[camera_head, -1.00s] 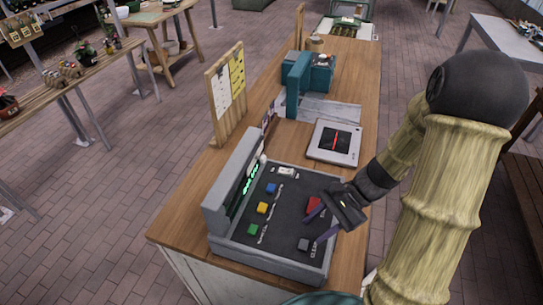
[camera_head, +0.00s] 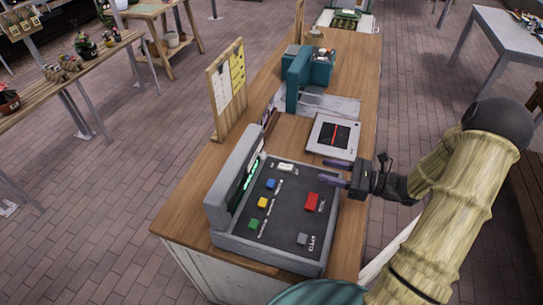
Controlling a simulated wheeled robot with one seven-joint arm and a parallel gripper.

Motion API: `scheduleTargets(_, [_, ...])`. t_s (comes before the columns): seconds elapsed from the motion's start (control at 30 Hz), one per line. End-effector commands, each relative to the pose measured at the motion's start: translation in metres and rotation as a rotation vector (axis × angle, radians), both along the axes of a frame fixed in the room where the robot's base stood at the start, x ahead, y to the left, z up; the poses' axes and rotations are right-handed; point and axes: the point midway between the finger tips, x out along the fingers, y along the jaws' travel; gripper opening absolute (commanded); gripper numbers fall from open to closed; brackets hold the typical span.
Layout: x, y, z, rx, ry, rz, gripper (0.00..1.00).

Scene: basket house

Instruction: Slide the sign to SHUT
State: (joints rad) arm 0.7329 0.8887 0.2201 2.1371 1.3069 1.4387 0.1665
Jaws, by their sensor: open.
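My gripper (camera_head: 336,172) is open and empty, with its two dark purple fingers apart and pointing left. In the picture it is at the upper right corner of the grey console, near the lower edge of the square panel. Its height above them is hard to tell. An upright wooden board (camera_head: 214,108) with white and yellow sheets stands at the counter's left edge, well apart from my gripper. It may be the sign, but its lettering is too small to read and no word SHUT is legible.
The grey console (camera_head: 292,222) has blue, yellow, green, red and grey buttons, a small white piece (camera_head: 286,167) and an upright display. A square panel (camera_head: 321,145) with a red line on black lies behind it. A teal machine (camera_head: 298,80) stands farther back on the wooden counter (camera_head: 183,198).

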Motion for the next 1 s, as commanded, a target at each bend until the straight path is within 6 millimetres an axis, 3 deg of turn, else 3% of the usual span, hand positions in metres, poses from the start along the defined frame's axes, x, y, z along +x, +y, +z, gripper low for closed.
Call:
scheduleTargets(0.8, [0.045, 0.130, 0.003, 0.000, 0.001, 0.007, 0.42])
scheduleTargets(1.0, [0.054, 0.153, 0.002, -0.001, 0.000, 0.005, 0.42])
